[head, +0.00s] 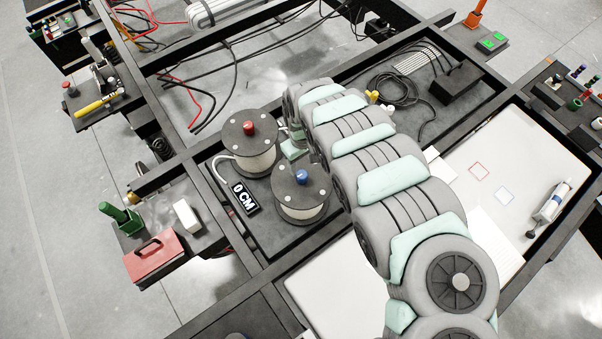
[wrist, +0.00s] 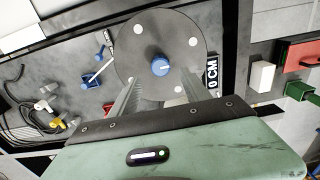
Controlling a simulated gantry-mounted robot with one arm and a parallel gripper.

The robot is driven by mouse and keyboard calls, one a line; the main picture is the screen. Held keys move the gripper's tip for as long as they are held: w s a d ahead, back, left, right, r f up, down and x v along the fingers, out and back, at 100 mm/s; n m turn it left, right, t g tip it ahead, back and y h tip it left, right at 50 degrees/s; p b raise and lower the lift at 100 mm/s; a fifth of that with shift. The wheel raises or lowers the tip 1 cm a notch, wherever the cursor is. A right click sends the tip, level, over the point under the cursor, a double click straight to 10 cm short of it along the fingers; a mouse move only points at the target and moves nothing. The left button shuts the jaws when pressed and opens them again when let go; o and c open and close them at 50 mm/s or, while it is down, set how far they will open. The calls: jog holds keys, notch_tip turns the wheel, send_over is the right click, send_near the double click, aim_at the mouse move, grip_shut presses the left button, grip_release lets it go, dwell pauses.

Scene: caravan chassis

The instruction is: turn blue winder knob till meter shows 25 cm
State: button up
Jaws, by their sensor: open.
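The blue winder knob (head: 301,176) sits in the middle of a dark round flange on top of a spool (head: 301,196) in the head view. In the wrist view the blue knob (wrist: 161,67) has a pale mark line on its top and lies ahead of my gripper. The meter (head: 244,198) is a black display left of the spool and reads 0 CM. My gripper (wrist: 158,88) is open, with one finger on each side of the knob's line in the wrist view and nothing between them. In the head view my arm hides much of the gripper.
A second spool with a red knob (head: 249,128) stands just behind the blue one. Dark frame beams surround the tray. A red box (head: 155,257), a white block (head: 187,216) and a green item (head: 120,216) lie on a shelf at left. Black cable (head: 398,90) lies coiled beyond my arm.

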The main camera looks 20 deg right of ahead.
aim_at(302, 174)
notch_tip(302, 174, down, 7)
jog(key=shift+a+f, duration=0.1)
jog(key=shift+a, duration=0.05)
jog(key=shift+f, duration=0.6)
jog(key=shift+c, duration=0.2)
grip_shut()
